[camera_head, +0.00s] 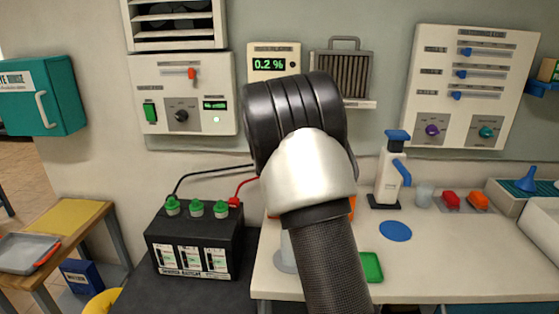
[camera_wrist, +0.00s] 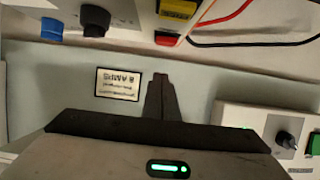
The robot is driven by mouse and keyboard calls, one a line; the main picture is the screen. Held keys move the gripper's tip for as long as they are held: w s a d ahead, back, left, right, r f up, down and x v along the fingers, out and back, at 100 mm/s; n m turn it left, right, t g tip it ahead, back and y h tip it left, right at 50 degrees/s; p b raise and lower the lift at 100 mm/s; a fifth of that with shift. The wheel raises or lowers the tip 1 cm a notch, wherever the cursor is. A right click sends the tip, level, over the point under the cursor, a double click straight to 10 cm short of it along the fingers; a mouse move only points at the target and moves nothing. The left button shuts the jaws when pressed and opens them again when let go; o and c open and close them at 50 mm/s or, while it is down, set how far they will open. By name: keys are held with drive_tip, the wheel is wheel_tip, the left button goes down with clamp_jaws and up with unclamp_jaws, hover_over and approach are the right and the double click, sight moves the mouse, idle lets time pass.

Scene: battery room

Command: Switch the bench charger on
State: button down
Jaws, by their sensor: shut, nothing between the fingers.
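In the wrist view, which looks upside down, a pale unit (camera_wrist: 130,17) along the top edge has a blue control (camera_wrist: 51,28), a black knob (camera_wrist: 95,20), and yellow and red terminals with red and black leads. It seems to be the bench charger; I cannot make out its power switch or state. My gripper (camera_wrist: 160,80) is shut and empty, its fingertips apart from this unit, before the pale wall. In the head view my arm hides the gripper and the unit; red and black leads run behind it from a black battery (camera_head: 194,244).
A wall panel (camera_head: 187,92) has a green switch (camera_head: 149,112) and knob (camera_head: 181,115); part shows in the wrist view (camera_wrist: 236,114). A 0.2 % display (camera_head: 270,64) hangs above my arm. A white dispenser (camera_head: 389,170) and a blue disc (camera_head: 395,231) are on the bench.

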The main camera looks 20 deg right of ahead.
drive_tip(key=shift+x, duration=1.1)
wheel_tip(320, 180, down, 3)
drive_tip(key=shift+s+r+b, duration=0.1)
drive_tip(key=shift+r+b, duration=0.1)
drive_tip(key=shift+b, duration=0.15)
drive_tip(key=shift+s+a+f, duration=0.1)
drive_tip(key=shift+f, duration=0.6)
drive_tip(key=shift+s+a+f+b, duration=0.1)
drive_tip(key=shift+f+b, duration=0.6)
drive_tip(key=shift+b, duration=0.15)
drive_tip(key=shift+r+p, duration=0.35)
drive_tip(key=shift+r, duration=0.1)
drive_tip(key=shift+r+p, duration=0.5)
drive_tip(key=shift+r, duration=0.2)
